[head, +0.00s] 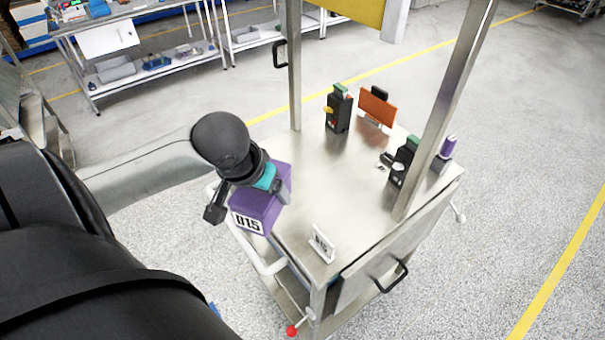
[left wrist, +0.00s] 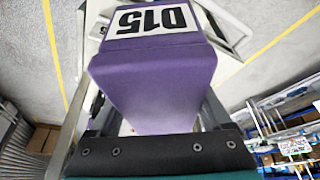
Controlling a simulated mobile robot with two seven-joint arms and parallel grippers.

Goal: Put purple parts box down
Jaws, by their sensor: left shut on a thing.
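The purple parts box (head: 259,207) carries a white D15 label. My left gripper (head: 268,184) is shut on it, at the left edge of the steel cart top (head: 316,185). I cannot tell whether the box touches the top. In the left wrist view the box (left wrist: 155,80) sits between the two fingers, label toward the top of the picture. A small white card (head: 322,244) with a similar marking stands on the cart's near part. My right gripper is not in view.
Black devices (head: 339,108) and (head: 403,161) stand on the cart, with an orange panel (head: 376,107) and a purple-topped item (head: 447,148) near them. Two upright posts (head: 295,70) and (head: 446,105) rise from the cart. The middle of the top is clear.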

